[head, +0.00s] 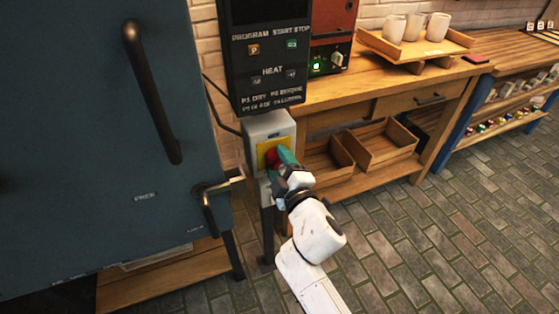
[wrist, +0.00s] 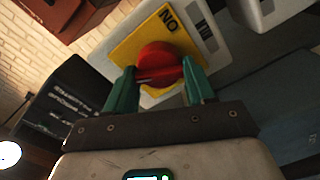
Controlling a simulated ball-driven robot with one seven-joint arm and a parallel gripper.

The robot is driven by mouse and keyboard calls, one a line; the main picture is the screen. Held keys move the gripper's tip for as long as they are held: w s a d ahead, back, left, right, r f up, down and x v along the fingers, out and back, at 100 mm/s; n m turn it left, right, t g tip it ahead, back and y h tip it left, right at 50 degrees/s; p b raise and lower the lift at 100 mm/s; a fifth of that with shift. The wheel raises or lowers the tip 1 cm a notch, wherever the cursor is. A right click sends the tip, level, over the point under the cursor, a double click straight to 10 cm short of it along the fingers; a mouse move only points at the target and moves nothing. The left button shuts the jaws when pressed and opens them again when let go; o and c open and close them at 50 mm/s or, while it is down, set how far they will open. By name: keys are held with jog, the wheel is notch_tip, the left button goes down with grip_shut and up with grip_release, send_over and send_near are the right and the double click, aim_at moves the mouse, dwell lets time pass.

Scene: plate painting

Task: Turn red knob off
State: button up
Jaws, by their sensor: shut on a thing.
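The red knob (head: 271,158) sits on a yellow plate (head: 264,147) on the front of a grey switch box (head: 284,128). My gripper (head: 280,156) reaches it from the lower right and partly hides it in the head view. In the wrist view the red knob (wrist: 160,64) lies between the green fingertips of my gripper (wrist: 161,80), which are shut on its sides.
A large blue-grey kiln door (head: 90,120) with a bar handle (head: 150,92) and a latch lever (head: 209,205) stands left. A black control panel (head: 268,55) is above the box. A wooden bench (head: 400,90) with a tray of cups (head: 418,42) is right. Open brick floor (head: 430,240) lies at lower right.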

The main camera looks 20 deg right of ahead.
jog(key=n+p, duration=0.1)
jog(key=n, duration=0.4)
jog(key=shift+a, duration=0.2)
jog(key=shift+n, duration=0.4)
jog(key=o, duration=1)
jog(key=shift+a, duration=0.1)
jog(key=shift+f, duration=0.1)
jog(key=shift+s, duration=0.4)
jog(key=s, duration=1)
jog(key=shift+b, duration=0.35)
